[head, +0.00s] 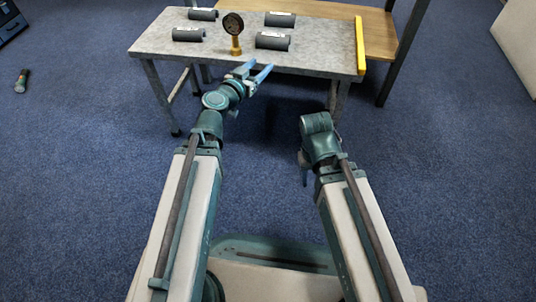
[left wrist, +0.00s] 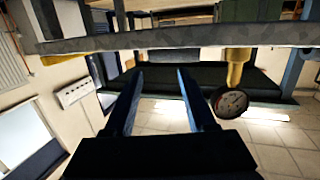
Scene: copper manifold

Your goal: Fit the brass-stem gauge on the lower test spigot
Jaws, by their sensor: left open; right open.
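The gauge (head: 233,24) has a round dark-rimmed dial on a brass stem (head: 236,46). It stands upright on a grey table (head: 155,45), near the front middle. The left wrist view looks upside down, with the gauge (left wrist: 232,102) to the right of the fingers and its brass stem (left wrist: 236,68) meeting the table edge above. My left gripper (head: 263,67) is open and empty at the table's front edge, in front of the gauge and slightly right. My right gripper (head: 304,175) hangs low, mostly hidden behind its wrist. I see no test spigot.
Several dark grey labelled cylinders (head: 272,41) lie on the table around the gauge. A yellow bar (head: 360,45) runs along its right edge. A wooden-topped bench (head: 375,30) stands behind. A small dark object (head: 21,80) is on the blue carpet at far left.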

